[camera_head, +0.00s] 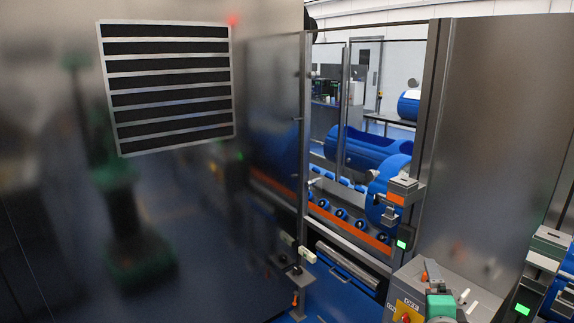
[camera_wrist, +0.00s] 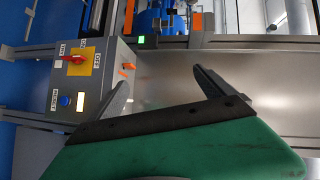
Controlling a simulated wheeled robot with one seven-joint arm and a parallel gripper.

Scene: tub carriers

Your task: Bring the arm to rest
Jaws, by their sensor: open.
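My gripper (camera_wrist: 165,84) shows in the wrist view with its two dark fingers wide apart and nothing between them. Its green body fills the bottom of that view. A grey control box (camera_wrist: 91,103) stands to the left of the fingers, with a red rotary switch on a yellow plate, a lit button and an orange-tipped lever. The left finger overlaps the box's right side in the picture; I cannot tell whether they touch. In the head view, the control box (camera_head: 465,291) is at the lower right, with a green part of my arm in front of it.
A large steel panel with a louvred vent (camera_head: 168,85) fills the left of the head view. A machine opening shows blue tubs (camera_head: 365,150) and an orange rail (camera_head: 345,222). A steel door (camera_head: 490,130) stands at right. Blue floor lies below.

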